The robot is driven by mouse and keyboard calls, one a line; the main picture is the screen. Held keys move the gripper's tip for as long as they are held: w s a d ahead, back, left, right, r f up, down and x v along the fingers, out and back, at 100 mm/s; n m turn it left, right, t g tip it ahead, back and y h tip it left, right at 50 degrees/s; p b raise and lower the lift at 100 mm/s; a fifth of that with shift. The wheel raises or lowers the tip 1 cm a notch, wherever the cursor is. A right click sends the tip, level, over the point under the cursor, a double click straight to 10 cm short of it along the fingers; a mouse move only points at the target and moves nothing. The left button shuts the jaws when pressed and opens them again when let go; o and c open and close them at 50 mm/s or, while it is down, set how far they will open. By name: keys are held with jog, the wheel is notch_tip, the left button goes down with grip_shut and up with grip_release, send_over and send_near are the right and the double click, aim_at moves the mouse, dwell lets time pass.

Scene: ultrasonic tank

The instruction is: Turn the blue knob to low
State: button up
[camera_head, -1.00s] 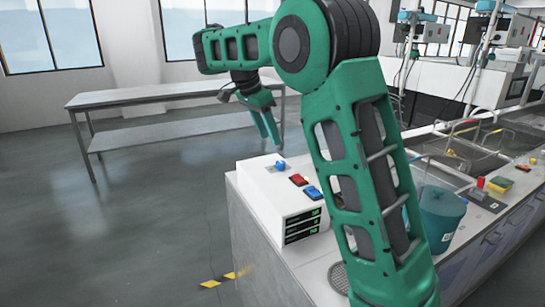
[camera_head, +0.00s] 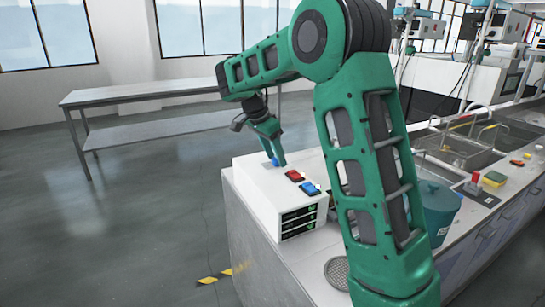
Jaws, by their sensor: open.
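The blue knob (camera_head: 275,162) sits on top of a white control box (camera_head: 256,188) at the near left corner of the counter. My gripper (camera_head: 277,160) points down right at the knob, with its green fingers around or just beside it; I cannot tell whether they touch it. The fingers partly hide the knob, so its setting cannot be read. The gripper is open. A red switch (camera_head: 295,175) and a blue switch (camera_head: 310,188) lie on the box's top, nearer the camera. The front of the box has several green displays (camera_head: 299,221).
My green arm crosses the middle of the view and hides part of the counter. A teal bucket (camera_head: 441,210), a yellow sponge (camera_head: 494,179) and sinks (camera_head: 458,152) are on the right. A round drain (camera_head: 337,271) is at the front. A metal table (camera_head: 150,95) stands behind.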

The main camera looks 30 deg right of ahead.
jog(key=shift+c, duration=0.7)
jog(key=c, duration=0.9)
jog(key=n+t, duration=0.1)
jog(key=n, duration=0.2)
jog(key=n+t+y, duration=0.1)
jog(key=n, duration=0.2)
jog(key=shift+s+d+r, duration=0.1)
jog(key=shift+s+r, duration=0.05)
jog(key=n+y, duration=0.1)
jog(key=n, duration=0.2)
jog(key=n+t, duration=0.1)
jog(key=n, duration=0.2)
jog(key=shift+d+t+y, duration=0.1)
jog(key=shift+t+y, duration=0.2)
jog(key=shift+y, duration=0.1)
